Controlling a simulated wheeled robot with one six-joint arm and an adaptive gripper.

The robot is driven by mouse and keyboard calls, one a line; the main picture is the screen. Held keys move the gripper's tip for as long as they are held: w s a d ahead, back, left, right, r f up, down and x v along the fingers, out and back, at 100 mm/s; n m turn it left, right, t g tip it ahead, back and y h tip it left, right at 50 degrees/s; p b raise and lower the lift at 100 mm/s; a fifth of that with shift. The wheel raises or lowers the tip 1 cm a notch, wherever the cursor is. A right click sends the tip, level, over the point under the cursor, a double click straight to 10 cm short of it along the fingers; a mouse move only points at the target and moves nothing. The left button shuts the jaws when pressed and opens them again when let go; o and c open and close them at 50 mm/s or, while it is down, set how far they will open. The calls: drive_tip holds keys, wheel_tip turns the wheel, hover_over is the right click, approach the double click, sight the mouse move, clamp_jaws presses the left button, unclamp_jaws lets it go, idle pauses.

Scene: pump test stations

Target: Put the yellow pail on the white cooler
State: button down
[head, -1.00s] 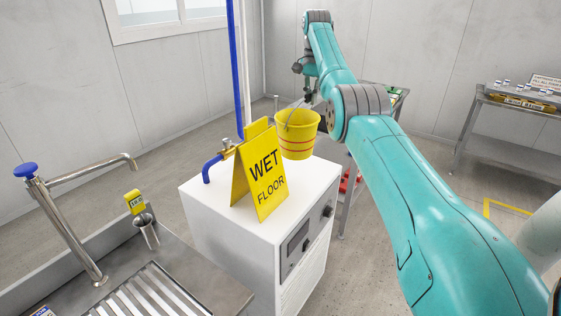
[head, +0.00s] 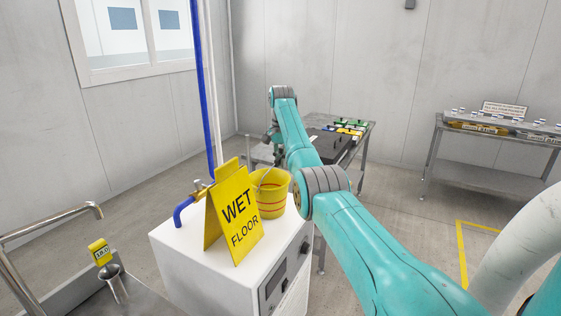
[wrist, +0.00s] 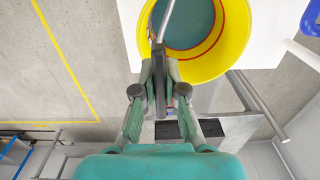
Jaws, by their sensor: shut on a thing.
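The yellow pail (head: 271,197) has red bands and hangs upright by its handle from my gripper (head: 277,158), at the back right of the white cooler's top (head: 188,255). The WET FLOOR sign hides part of the pail's left side, so I cannot tell whether its base touches the top. In the wrist view, my gripper (wrist: 160,95) is shut on the grey handle, and the pail (wrist: 234,50) shows a blue-grey inside. White surface of the cooler (wrist: 127,28) shows beside and below the pail there.
The yellow WET FLOOR sign (head: 236,215) stands on the cooler close in front of the pail. A blue pipe with a brass valve (head: 180,212) is at the cooler's back left. A steel sink (head: 75,290) is at left; a table with coloured items (head: 350,128) stands behind.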

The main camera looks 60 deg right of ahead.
drive_tip(key=c, duration=1.2)
unclamp_jaws()
drive_tip(key=shift+c, duration=0.2)
wheel_tip(320, 180, up, 12)
drive_tip(key=shift+s, duration=0.1)
